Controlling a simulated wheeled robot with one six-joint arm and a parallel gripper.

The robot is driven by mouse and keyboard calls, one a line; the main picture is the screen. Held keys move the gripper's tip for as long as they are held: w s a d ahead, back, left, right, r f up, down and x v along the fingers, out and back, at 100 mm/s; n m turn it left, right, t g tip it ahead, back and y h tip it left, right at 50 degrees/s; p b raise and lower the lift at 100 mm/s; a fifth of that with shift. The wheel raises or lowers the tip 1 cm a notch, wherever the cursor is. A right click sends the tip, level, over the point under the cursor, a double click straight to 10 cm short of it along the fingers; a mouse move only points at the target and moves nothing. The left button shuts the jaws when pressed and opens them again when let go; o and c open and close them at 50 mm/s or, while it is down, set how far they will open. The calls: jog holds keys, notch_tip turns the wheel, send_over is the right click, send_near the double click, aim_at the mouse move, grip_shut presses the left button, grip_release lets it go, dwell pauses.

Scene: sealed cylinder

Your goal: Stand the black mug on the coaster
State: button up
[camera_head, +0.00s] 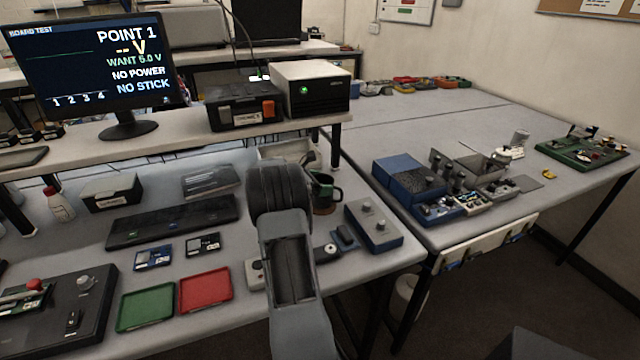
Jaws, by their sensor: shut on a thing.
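The black mug (322,188) stands upright just right of my arm's wrist, its handle to the right and its left part hidden. My gripper (307,186) is mostly hidden behind my wrist and is shut on the mug. A small brown patch (325,210) shows at the mug's foot; it may be the coaster. I cannot tell whether the mug touches it or is held just above it.
A blue-grey box with knobs (373,225) stands right of the mug. A red tray (206,290) and a green tray (146,309) lie at the front left. A black keyboard-like bar (172,222) lies behind them. The raised shelf (200,140) is behind.

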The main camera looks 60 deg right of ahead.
jog(key=shift+f, duration=0.15)
jog(key=shift+f, duration=0.1)
jog(key=shift+f, duration=0.15)
jog(key=o, duration=1)
jog(key=shift+c, duration=0.2)
